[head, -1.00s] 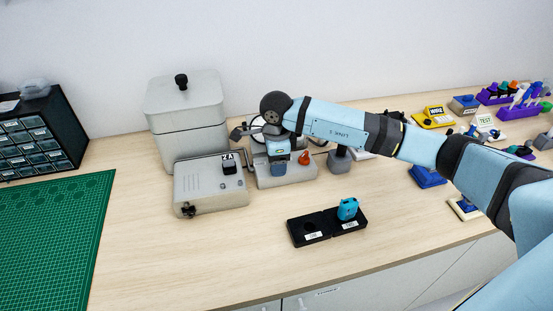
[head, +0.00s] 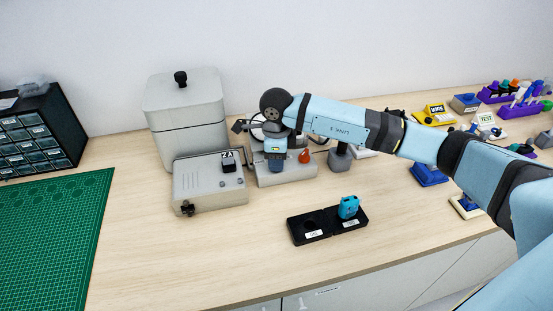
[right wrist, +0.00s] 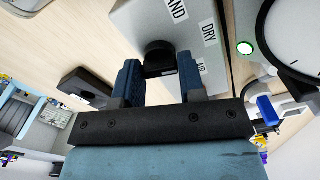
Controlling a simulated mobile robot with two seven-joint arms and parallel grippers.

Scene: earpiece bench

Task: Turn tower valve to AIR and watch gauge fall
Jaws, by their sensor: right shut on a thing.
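My right gripper (head: 275,166) points down over a pale grey unit (head: 297,174) on the bench. In the right wrist view its two blue-padded fingers (right wrist: 160,80) are shut on a black valve knob (right wrist: 157,55), one on each side. The knob sits on a grey tower face (right wrist: 190,42) with labels; DRY is readable, and parts of two others read AND and IR. The gauge (right wrist: 300,38), a white dial with a black rim, is cut by the right edge; its reading cannot be made out. My left gripper is not in view.
A large grey lidded box (head: 187,115) and a grey control box (head: 210,183) stand left of the gripper. An orange-red piece (head: 304,157) is close on its right. A black tray (head: 326,226) holding a blue item (head: 348,207) lies in front. The front bench is mostly clear.

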